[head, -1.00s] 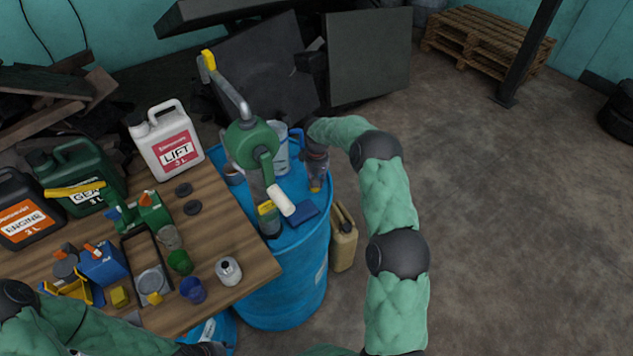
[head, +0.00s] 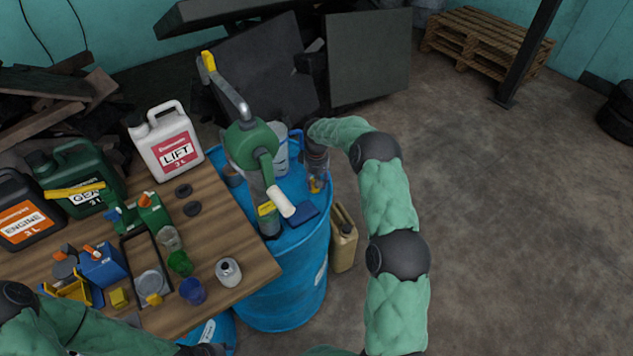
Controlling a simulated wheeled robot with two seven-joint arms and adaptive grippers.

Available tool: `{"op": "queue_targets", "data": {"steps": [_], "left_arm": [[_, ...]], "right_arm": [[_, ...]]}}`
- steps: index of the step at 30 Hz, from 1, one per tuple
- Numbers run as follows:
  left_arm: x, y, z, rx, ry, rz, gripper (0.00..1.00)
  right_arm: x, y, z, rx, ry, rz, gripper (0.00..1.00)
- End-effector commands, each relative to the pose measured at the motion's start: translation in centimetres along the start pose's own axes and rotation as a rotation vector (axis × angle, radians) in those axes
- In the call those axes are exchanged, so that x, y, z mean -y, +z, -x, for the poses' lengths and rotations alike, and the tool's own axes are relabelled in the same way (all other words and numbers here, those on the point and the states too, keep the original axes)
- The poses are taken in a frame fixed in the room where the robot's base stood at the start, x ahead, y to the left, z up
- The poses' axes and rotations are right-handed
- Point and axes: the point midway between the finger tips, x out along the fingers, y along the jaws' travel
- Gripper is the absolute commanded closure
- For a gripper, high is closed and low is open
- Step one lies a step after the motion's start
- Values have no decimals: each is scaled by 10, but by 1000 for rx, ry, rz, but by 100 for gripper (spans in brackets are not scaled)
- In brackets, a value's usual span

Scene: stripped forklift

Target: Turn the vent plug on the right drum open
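The right drum (head: 297,283) is blue and stands beside the table, with a green hand pump (head: 250,142) on its top. A small yellow part (head: 316,186), which may be the vent plug, shows at the right side of the drum top. My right gripper (head: 317,180) points down at it, its fingertips at or around the yellow part. It is too small to tell whether the fingers are shut on it. My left arm lies low at the left, over the table's front; its dark end shows at the bottom edge, its fingers not visible.
A wooden table (head: 240,240) at left holds jugs, cups and small tools. Another blue drum (head: 222,328) shows below the table.

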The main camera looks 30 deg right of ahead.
Motion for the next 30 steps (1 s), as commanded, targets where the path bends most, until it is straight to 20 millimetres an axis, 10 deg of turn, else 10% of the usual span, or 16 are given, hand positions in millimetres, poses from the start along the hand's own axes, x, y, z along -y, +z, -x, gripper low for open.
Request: {"op": "queue_targets", "data": {"steps": [11, 30], "left_arm": [[0, 0, 0, 0, 0, 0, 60], [0, 0, 0, 0, 0, 0, 60]], "right_arm": [[0, 0, 12, -1, 0, -1, 56], [0, 0, 114, 0, 0, 0, 56]]}}
